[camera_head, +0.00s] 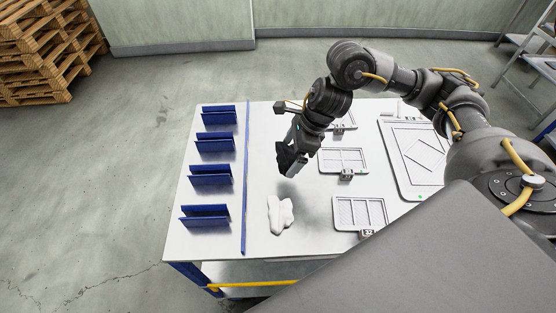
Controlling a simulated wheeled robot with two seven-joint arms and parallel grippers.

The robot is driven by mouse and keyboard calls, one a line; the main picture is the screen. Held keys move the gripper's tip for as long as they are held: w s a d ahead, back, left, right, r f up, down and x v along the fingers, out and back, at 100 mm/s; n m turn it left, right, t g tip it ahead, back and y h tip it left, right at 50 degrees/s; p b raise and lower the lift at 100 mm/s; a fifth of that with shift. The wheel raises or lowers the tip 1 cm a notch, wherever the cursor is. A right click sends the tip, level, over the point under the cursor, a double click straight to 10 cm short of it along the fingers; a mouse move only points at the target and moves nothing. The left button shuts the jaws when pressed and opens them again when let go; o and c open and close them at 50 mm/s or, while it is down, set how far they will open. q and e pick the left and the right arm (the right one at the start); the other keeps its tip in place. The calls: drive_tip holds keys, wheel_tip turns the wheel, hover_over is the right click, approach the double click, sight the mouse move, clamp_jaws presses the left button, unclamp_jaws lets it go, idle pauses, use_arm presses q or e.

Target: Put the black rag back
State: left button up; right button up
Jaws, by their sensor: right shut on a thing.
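My right gripper (291,163) is above the white table (265,130), between the blue strip and the framed panels. It is shut on a dark bunched thing, the black rag (286,158), which is hard to tell apart from the dark fingers. The rag appears held clear of the tabletop. A white rag (280,214) lies crumpled on the table below and nearer than the gripper. My left gripper is not in view.
Several blue holders (210,176) line the table's left side, behind a raised blue strip (246,180). Small framed panels (360,213) and a larger panel (418,160) lie to the right. Wooden pallets (45,45) stand at the back left. The tabletop around the white rag is clear.

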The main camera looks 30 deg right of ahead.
hover_over(274, 168)
drive_tip(key=s+d, duration=0.1)
drive_tip(key=f, duration=0.5)
drive_tip(key=shift+d+f, duration=0.2)
drive_tip(key=shift+f, duration=0.1)
drive_tip(key=shift+w+f, duration=0.2)
drive_tip(key=shift+f, duration=1.55)
drive_tip(key=shift+f+b, duration=0.3)
drive_tip(key=o, duration=0.5)
drive_tip(key=shift+r, duration=0.1)
drive_tip(key=shift+r+p, duration=0.2)
drive_tip(key=shift+p, duration=0.1)
drive_tip(key=v, duration=1.2)
